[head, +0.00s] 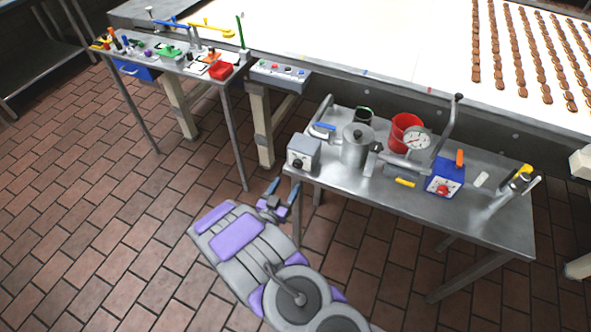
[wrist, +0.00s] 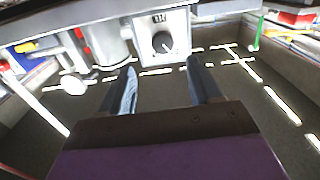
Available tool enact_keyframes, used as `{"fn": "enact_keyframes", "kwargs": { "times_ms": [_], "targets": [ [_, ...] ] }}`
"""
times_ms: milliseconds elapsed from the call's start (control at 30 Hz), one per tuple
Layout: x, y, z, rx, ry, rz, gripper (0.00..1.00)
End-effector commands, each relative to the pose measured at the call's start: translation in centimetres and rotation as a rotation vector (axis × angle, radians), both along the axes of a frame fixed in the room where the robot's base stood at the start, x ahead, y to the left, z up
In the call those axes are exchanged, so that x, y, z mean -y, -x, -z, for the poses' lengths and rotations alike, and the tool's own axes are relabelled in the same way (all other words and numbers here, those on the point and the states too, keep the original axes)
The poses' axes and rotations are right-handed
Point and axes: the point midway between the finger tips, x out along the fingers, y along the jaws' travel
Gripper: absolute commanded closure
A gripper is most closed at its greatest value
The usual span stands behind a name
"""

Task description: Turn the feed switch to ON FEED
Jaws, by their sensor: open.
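A grey switch box (head: 303,155) stands at the near left corner of the steel table. It has a black rotary knob (head: 297,164) on its front face. The wrist view shows the same box (wrist: 142,42) with its knob (wrist: 163,42) and dark markings too small to read. My gripper (head: 282,188) is open and empty, below and left of the box, off the table. In the wrist view the fingers (wrist: 162,68) are spread on either side below the knob, apart from it. A blue box (head: 445,176) with a red knob sits farther right.
The steel table (head: 480,215) also holds a metal canister (head: 356,147), a red container (head: 405,127), a gauge (head: 417,139) and a lever. A second table with small tools stands at upper left. A white conveyor (head: 400,50) runs behind. Brick floor around my arm is clear.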

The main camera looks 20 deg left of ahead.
Motion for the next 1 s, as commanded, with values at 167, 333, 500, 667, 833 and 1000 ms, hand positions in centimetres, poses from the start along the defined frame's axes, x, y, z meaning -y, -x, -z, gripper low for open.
{"fn": "enact_keyframes", "kwargs": {
  "times_ms": [167,333,500,667,833,1000],
  "targets": [
    [0.1,-3.4,0.3,0.001,0.004,0.004,0.37],
    [0.2,-6.3,0.3,0.004,0.005,0.003,0.37],
    [0.5,-8.3,0.1,0.003,0.002,0.000,0.37],
    [0.7,-9.1,0.0,0.002,0.001,0.000,0.37],
    [0.5,-9.2,0.1,0.001,0.004,-0.001,0.37],
    [0.4,-9.1,0.2,0.000,0.007,-0.001,0.43]
  ]
}}
